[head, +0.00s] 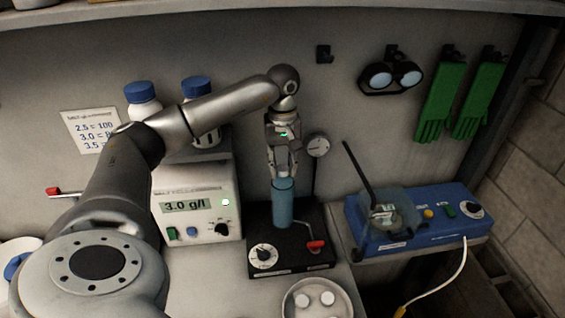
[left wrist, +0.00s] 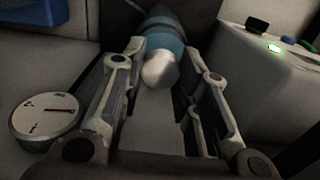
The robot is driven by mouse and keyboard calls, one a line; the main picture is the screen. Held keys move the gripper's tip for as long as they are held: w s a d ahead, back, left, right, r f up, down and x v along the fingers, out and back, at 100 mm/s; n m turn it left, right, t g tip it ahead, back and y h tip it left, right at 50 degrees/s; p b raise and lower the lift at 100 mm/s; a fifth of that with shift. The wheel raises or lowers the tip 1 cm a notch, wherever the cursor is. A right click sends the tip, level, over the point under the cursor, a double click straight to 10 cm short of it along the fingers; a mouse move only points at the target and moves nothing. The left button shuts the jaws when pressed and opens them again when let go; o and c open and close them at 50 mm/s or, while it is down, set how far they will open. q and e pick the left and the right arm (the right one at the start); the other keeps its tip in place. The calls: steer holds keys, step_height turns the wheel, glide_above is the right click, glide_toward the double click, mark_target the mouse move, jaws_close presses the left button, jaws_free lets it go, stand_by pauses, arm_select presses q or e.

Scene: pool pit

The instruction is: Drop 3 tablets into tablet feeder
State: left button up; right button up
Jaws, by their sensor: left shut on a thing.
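The tablet feeder is a black base (head: 300,258) with an upright blue tube (head: 283,206), a dial and a red lever. My left gripper (head: 283,174) points down right above the tube's mouth. In the left wrist view, its fingers are shut on a pale, rounded tablet (left wrist: 159,70), with the blue tube (left wrist: 165,42) directly beyond it. I cannot tell whether the tablet touches the rim. Two white tablets (head: 315,299) lie in a round dish (head: 290,308) at the front. The tube's inside is hidden. My right gripper is not in view.
A meter reading 3.0 g/l (head: 195,222) stands left of the feeder. A blue stirrer unit (head: 445,235) with a glass beaker stands right. A round gauge (head: 318,146) is close behind the gripper. Two blue-capped bottles (head: 144,101) stand behind my arm.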

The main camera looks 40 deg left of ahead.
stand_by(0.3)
arm_select(q)
steer(key=o, duration=0.9)
steer(key=shift+o, duration=0.2)
steer(key=shift+r, duration=0.1)
steer(key=shift+r, duration=0.15)
step_height(320, 180, up, 6)
steer(key=p, duration=0.4)
steer(key=shift+f, duration=0.2)
